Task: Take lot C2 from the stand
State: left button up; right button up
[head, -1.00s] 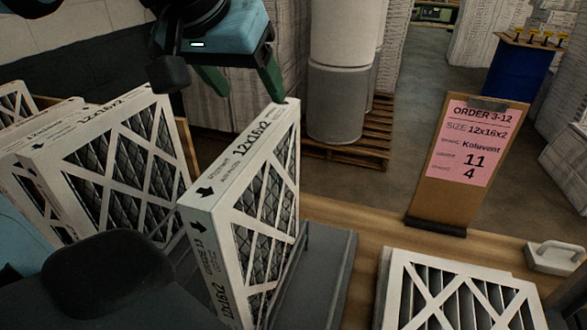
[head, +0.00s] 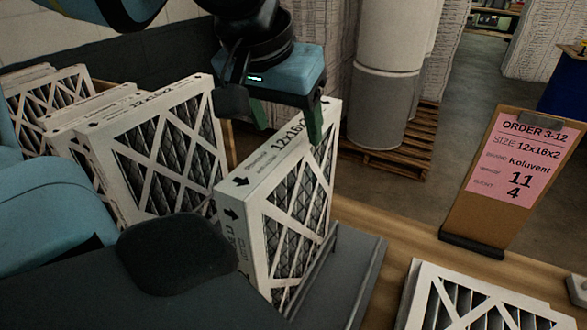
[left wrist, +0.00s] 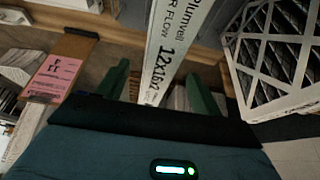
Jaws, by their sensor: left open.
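A white-framed filter (head: 240,240) marked 12x16x2 stands upright in a grey stand (head: 350,285). Its narrow top edge shows in the left wrist view (left wrist: 168,50), with the brand "Plumeval", though this is small, and 12x16x2. I cannot read a C2 mark on it. My left gripper (head: 287,118) is open at the far part of the filter's top edge, its green fingers on either side of it. In the left wrist view, the edge runs between the fingers of that gripper (left wrist: 160,88); contact cannot be told. My right gripper is not in view.
More filters (head: 165,150) stand close on the left. An order board (head: 515,180) reads Koluvent, 12x16x2, 11 and 4. Another filter (head: 470,305) lies flat at the front right. A wooden pallet with white rolls (head: 385,100) stands behind the wooden table (head: 400,235).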

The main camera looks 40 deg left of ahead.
aim_at(290, 136)
pick_arm(q)
jog(key=x, duration=0.4)
jog(key=shift+w+a, duration=0.1)
jog(key=shift+f, duration=0.3)
dwell(0.5)
grip_shut()
dwell(0.4)
